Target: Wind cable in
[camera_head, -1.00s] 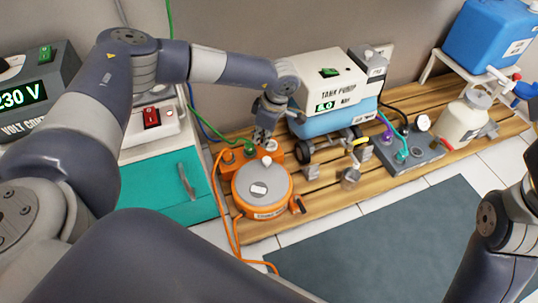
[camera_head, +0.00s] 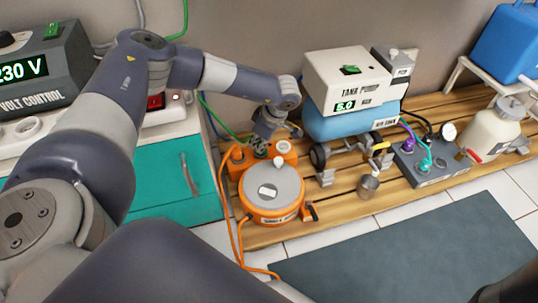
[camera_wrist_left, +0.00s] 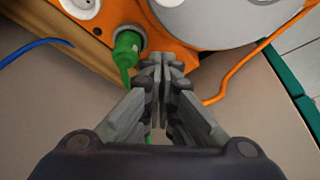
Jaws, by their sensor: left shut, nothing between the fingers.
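The orange cable reel (camera_head: 270,212) with a grey top disc and a small white knob sits on the wooden slatted platform. Its orange cable (camera_head: 238,250) hangs down the left side and runs along the floor below. An orange socket block (camera_head: 238,165) is at the back of the reel. My left gripper (camera_head: 262,145) is over this block. In the left wrist view, its fingers (camera_wrist_left: 158,68) are together and empty, just right of a green plug (camera_wrist_left: 127,45) seated in a socket. Whether they touch the plug I cannot tell. My right gripper is out of view.
The tank pump (camera_head: 350,85) stands behind and right of the reel. A metal cup (camera_head: 368,186) and a gauge box (camera_head: 432,165) are farther right. A teal cabinet top (camera_head: 165,185) is at left. A dark mat (camera_head: 410,250) covers the clear floor in front.

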